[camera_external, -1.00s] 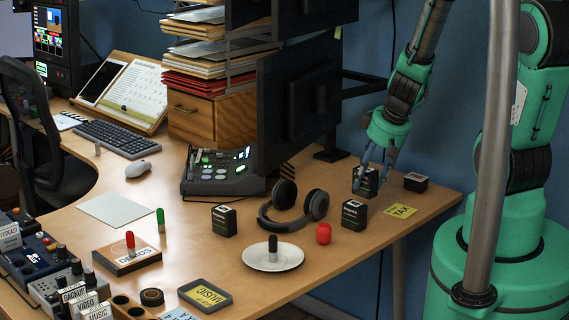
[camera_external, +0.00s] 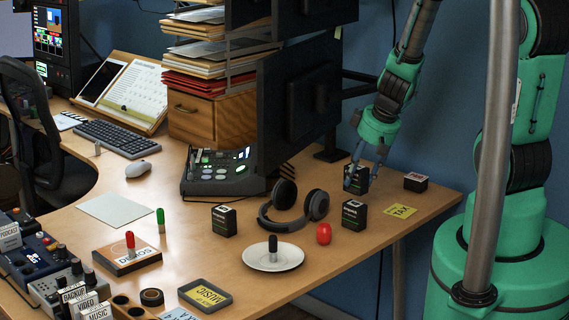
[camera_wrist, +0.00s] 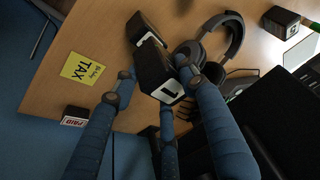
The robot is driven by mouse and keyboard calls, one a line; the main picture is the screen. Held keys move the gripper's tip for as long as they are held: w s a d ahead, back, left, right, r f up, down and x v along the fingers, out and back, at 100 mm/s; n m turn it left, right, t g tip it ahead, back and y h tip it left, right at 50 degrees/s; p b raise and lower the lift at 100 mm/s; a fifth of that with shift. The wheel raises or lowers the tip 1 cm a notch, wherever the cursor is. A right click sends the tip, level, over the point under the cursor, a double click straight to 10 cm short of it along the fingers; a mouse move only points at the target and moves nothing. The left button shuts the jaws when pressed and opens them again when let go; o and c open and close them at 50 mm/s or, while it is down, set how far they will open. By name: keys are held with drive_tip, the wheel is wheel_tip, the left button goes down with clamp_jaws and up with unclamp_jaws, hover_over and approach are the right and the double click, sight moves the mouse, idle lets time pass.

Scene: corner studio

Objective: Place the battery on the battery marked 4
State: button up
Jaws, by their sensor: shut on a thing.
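My gripper (camera_external: 362,170) has its blue fingers closed around a black box-shaped battery (camera_external: 356,182) near the table's back right edge. In the wrist view the held battery (camera_wrist: 156,68) sits between the fingers of my gripper (camera_wrist: 158,76), and its white end label shows a 1. I cannot tell whether it touches the table. A second black battery (camera_external: 354,215) stands upright in front of it; it also shows just beyond the held one in the wrist view (camera_wrist: 142,26). A third battery (camera_external: 223,220) stands left of the headphones.
Headphones (camera_external: 293,205) lie between the batteries. A red object (camera_external: 323,233) and a white plate (camera_external: 259,259) with a dark cylinder are in front. A yellow TAX note (camera_external: 400,211) and a PAID box (camera_external: 416,182) are at the right. A monitor (camera_external: 306,100) stands behind.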

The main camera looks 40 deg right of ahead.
sight(358, 184)
drive_tip(key=shift+f+b, duration=0.5)
drive_tip(key=shift+f, duration=1)
drive_tip(key=shift+f, duration=0.15)
drive_tip(key=o, duration=1.4)
drive_tip(key=shift+r, duration=0.5)
drive_tip(key=p+v, duration=0.3)
drive_tip(key=v, duration=0.8)
drive_tip(key=shift+s, duration=0.25)
drive_tip(key=shift+r, duration=0.1)
